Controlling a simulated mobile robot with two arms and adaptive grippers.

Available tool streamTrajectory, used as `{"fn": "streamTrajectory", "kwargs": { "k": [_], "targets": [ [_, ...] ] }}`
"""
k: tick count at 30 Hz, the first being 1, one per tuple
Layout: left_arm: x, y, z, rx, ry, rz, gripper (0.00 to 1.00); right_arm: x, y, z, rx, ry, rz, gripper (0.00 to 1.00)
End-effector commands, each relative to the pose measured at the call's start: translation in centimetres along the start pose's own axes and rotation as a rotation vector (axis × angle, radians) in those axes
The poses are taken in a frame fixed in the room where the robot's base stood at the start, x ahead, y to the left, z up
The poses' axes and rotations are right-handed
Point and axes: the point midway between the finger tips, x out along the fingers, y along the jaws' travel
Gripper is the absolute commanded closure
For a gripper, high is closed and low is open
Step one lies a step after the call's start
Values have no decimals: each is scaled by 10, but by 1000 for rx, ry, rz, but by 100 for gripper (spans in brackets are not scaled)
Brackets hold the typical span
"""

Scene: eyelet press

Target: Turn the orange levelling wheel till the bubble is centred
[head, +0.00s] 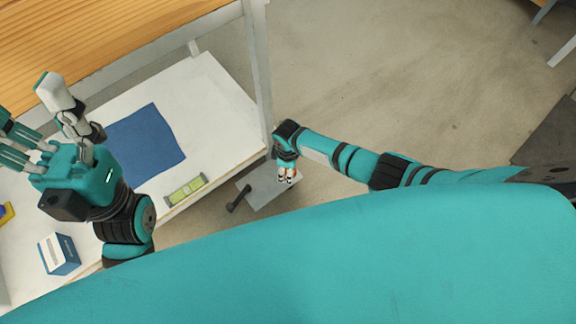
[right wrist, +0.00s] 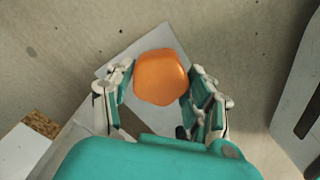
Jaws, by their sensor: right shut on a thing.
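The orange levelling wheel (right wrist: 160,77) is a rounded knob seen from above in the right wrist view. My right gripper (right wrist: 162,92) is shut on it, with a finger on each side. In the head view my right gripper (head: 287,177) is small, and only a trace of orange shows between its fingers. A spirit level (head: 185,190) with a yellow-green vial lies near the front edge of the white lower shelf. The bubble's place in it is too small to tell. My left gripper (head: 30,118) is open and empty above the shelf's left part.
A grey plate (head: 262,194) with a black lever (head: 238,196) sits low by the table leg (head: 259,75). The white shelf (head: 215,110) holds a blue mat (head: 145,145) and a blue-and-white box (head: 59,255). A wooden top (head: 120,30) spans the upper left.

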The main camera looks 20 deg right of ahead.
Motion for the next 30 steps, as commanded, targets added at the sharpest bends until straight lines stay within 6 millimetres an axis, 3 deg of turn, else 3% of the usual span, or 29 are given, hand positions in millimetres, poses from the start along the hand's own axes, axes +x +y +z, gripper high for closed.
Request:
{"fn": "streamTrajectory", "kwargs": {
  "k": [19, 20, 21, 25, 30],
  "targets": [
    [-2, 0, -1, -2, -12, -5, 20, 1, -1, 0, 45, -1, -3, 78],
    [-2, 0, -1, -2, -12, -5, 20, 1, -1, 0, 45, -1, -3, 42],
    [-2, 0, -1, -2, -12, -5, 20, 1, -1, 0, 45, -1, -2, 36],
    [-2, 0, -1, -2, -12, -5, 20, 0, -1, 0, 45, -1, -2, 20],
    [-2, 0, -1, -2, -12, -5, 20, 0, 0, 0, 45, 0, -1, 20]
  ]
}}
